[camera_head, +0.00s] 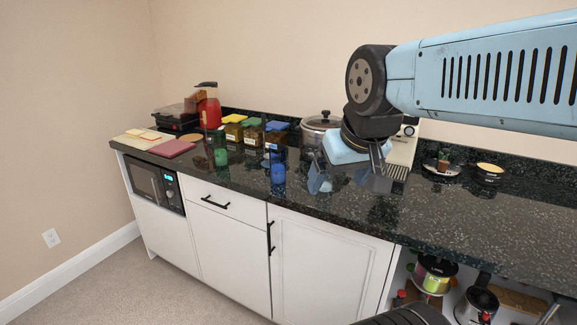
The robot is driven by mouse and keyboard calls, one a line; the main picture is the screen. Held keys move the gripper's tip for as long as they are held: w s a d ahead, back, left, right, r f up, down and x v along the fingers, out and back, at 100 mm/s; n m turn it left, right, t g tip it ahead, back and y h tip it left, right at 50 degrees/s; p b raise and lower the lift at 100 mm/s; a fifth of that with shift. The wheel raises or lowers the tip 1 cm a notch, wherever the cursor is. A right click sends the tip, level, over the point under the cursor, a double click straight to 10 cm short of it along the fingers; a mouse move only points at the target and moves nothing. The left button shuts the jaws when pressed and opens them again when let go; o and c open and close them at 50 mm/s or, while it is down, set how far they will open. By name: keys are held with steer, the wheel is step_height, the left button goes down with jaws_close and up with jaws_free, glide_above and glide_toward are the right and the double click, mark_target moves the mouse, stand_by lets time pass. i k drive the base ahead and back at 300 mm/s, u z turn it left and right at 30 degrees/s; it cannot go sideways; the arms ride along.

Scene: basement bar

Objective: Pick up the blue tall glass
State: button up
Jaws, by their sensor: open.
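The blue tall glass (277,172) stands upright on the dark speckled counter (455,215), near its front edge and left of the picture's middle. It is see-through, so its upper outline blends with the jars behind it. My gripper (384,166) is to the right of the glass, above the counter, pointing down. It is open with nothing visible between its fingers, and it is apart from the glass. My arm hides part of the counter's back.
A green glass (220,156) stands left of the blue one.

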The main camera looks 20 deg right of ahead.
mark_target(276, 150)
steer(key=u, duration=0.05)
steer(key=k, duration=1)
steer(key=u, duration=0.65)
steer(key=i, duration=1.5)
steer(key=z, duration=1.55)
